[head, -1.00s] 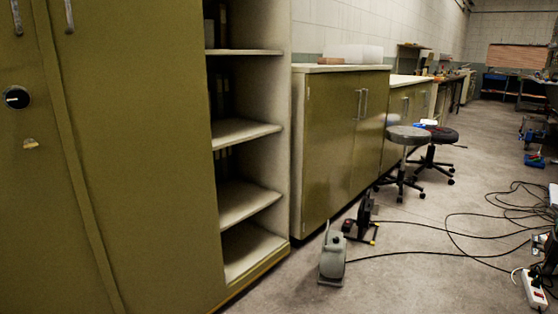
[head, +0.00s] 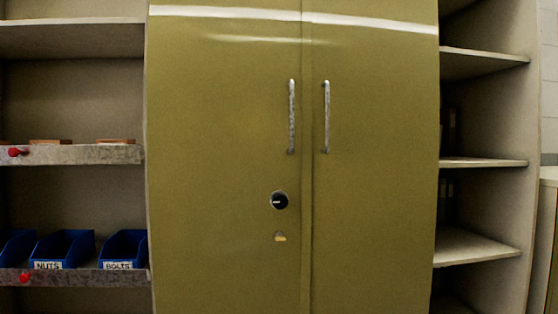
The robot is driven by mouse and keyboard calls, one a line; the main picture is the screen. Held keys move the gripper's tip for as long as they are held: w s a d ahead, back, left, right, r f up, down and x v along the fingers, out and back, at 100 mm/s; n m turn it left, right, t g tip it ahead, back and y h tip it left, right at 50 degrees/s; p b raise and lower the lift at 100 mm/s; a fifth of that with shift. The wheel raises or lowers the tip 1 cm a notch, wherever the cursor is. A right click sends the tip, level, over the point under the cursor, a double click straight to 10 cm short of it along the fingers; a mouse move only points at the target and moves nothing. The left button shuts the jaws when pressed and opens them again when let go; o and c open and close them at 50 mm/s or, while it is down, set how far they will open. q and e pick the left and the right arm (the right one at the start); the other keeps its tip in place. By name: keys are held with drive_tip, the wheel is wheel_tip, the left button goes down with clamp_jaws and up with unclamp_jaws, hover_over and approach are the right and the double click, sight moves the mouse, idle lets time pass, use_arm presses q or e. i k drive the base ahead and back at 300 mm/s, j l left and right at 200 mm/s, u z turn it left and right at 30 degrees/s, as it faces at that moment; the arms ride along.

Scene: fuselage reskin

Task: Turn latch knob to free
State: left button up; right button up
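The latch knob (head: 279,200) is a round black disc with a short light bar across it, lying about level. It sits on the left door (head: 225,130) of an olive-green cabinet, near the seam between the doors and below the left handle (head: 291,117). A small tan piece (head: 280,237) is on the door just under the knob. The right door (head: 375,170) has its own upright metal handle (head: 326,117). Both doors look shut. Neither of my grippers is in view.
Open shelves stand left of the cabinet, with blue bins labelled NUTS (head: 62,250) and BOLTS (head: 124,250). Red knobs (head: 17,152) sit on the shelf fronts. More open shelves (head: 485,163) stand to the right. Nothing blocks the view of the doors.

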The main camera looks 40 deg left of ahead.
sight(278, 200)
drive_tip(key=u, duration=1.55)
